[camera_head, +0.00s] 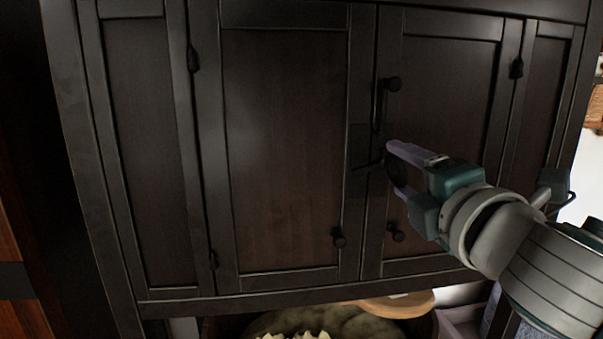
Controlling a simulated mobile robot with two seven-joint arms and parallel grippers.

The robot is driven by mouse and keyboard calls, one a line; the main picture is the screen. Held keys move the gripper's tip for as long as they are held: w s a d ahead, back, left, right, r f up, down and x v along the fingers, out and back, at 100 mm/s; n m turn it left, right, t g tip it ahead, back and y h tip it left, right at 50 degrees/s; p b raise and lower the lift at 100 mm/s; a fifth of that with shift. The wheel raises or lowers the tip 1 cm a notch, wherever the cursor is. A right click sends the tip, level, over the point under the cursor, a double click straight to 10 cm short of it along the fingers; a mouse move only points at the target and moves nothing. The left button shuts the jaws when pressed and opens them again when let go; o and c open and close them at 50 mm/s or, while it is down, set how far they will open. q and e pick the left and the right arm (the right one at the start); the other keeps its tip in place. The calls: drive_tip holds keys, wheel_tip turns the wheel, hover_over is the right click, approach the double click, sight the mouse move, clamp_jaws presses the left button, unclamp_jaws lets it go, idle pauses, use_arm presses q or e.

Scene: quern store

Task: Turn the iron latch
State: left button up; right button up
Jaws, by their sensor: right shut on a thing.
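The iron latch (364,166) is a small dark lever on the dark wooden cabinet (279,150), at the seam between its two middle doors. Its lever lies nearly level, tilted slightly, with its left end showing. My right gripper (389,166) comes in from the right and is shut on the latch's right end. The fingers hide that end. My left gripper is not in view.
Below the cabinet are a round wooden board (400,305) and a stone-like round thing (330,322).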

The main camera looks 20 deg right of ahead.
drive_tip(key=shift+m, duration=1.5)
drive_tip(key=o, duration=1.4)
drive_tip(key=b+v, duration=0.3)
drive_tip(key=v, duration=0.7)
drive_tip(key=shift+d, duration=0.1)
